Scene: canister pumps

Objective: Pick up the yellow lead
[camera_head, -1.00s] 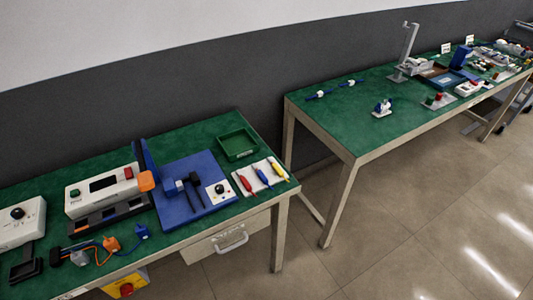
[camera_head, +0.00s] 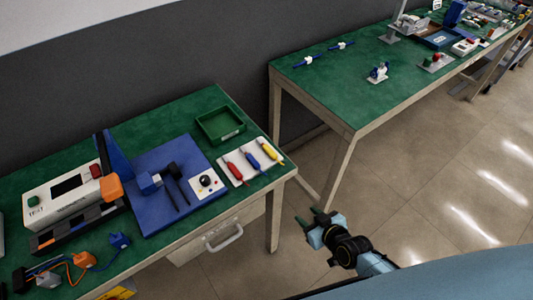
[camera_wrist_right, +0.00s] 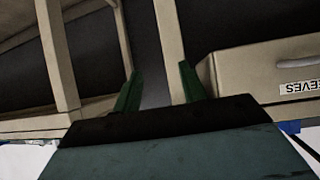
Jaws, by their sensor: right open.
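The yellow lead (camera_head: 270,154) lies on a white holder (camera_head: 237,181) near the right corner of the nearer green-topped table in the head view. A blue lead (camera_head: 252,161) and a red lead (camera_head: 234,171) lie to its left. My right gripper (camera_head: 312,219) is open and empty, out in front of the table's right corner, to the lower right of the yellow lead and apart from it. In the right wrist view its two green fingers (camera_wrist_right: 158,88) stand apart, with table legs and a drawer beyond. My left gripper is not in view.
A green tray (camera_head: 220,126) and a blue board (camera_head: 150,205) with a black-handled tool share the table. A drawer with a handle (camera_head: 224,238) hangs under the front edge. A second green table (camera_head: 370,95) stands at right, with a floor gap between.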

